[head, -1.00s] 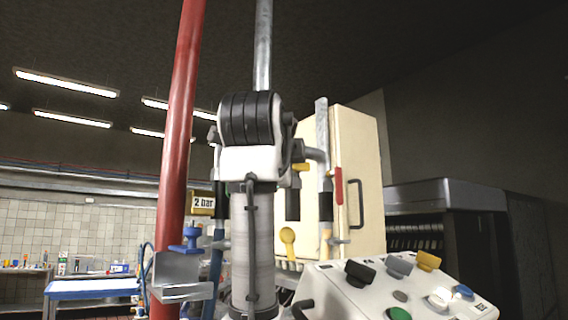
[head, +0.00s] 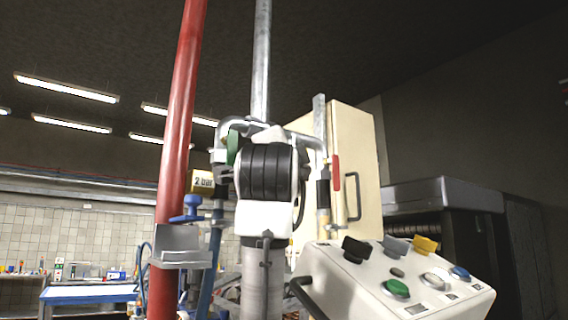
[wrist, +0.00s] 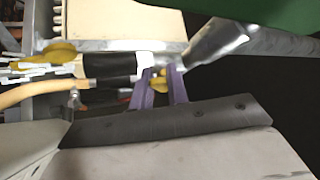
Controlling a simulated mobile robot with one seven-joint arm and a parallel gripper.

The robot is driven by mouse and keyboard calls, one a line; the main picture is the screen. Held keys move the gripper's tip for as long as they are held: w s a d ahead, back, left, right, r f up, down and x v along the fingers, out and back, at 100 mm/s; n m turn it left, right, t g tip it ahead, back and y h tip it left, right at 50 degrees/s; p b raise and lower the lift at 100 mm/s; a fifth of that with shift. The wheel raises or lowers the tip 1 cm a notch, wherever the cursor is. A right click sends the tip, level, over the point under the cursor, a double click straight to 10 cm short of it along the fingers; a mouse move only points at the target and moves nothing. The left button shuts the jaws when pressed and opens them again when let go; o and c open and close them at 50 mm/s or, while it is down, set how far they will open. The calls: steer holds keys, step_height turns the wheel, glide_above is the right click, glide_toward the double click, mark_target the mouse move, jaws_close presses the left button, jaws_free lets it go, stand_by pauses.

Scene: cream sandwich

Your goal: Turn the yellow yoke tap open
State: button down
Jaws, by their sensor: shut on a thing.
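In the wrist view, my gripper (wrist: 164,89) shows as two purple fingers. They are closed on a small yellow tap (wrist: 158,77), of which only a part shows between and beside the fingers. The tap sits beside a metal fitting and a black sleeve (wrist: 112,67) on the pipework. How far the tap is turned cannot be told. In the head view my arm covers the gripper and the yellow tap.
A red tap handle (head: 336,173) hangs on the right pipe in front of a cream cabinet (head: 352,150). A thick red pipe (head: 182,110) stands left of my arm, with a blue tap (head: 190,207). A control panel (head: 330,270) with coloured knobs is close at the lower right.

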steer(key=shift+f, duration=0.1)
stand_by(0.4)
steer(key=c, duration=1.6)
jaws_free()
steer(key=shift+c, duration=0.2)
steer(key=shift+s, duration=0.1)
steer(key=s+a+f+b, duration=0.1)
steer(key=s+b, duration=0.5)
steer(key=s, duration=1)
steer(key=shift+s+a+f+b, duration=0.2)
steer(key=shift+f+b, duration=0.1)
steer(key=shift+f, duration=0.05)
